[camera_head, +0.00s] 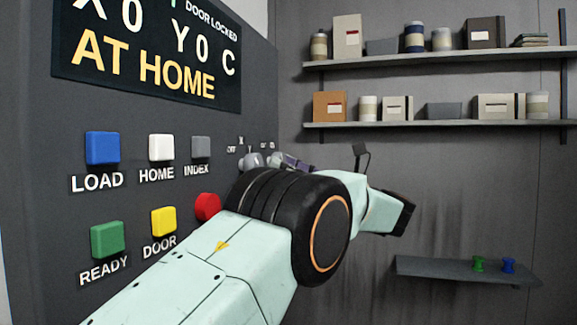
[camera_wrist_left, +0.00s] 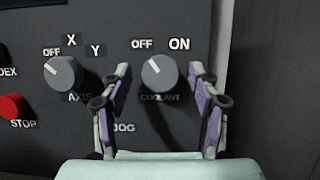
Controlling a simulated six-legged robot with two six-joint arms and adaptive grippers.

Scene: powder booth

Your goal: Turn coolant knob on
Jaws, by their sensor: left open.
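The coolant knob (camera_wrist_left: 160,77) is a grey round knob on the dark panel, below the words OFF and ON, in the left wrist view. Its white mark points up and left, toward OFF. My left gripper (camera_wrist_left: 160,72) is open, with one purple-padded finger on each side of the knob and a visible gap to both. I cannot tell how far the fingertips are from the panel. In the head view my left gripper (camera_head: 291,162) is small and partly hidden behind my arm, close to the panel's knobs. My right gripper is not in view.
The axis knob (camera_wrist_left: 64,74) sits left of the left finger, with the red stop button (camera_wrist_left: 13,108) beyond it. A JOG label lies below. The head view shows coloured buttons, a display (camera_head: 150,50), loaded wall shelves (camera_head: 440,124) and a low shelf (camera_head: 430,268).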

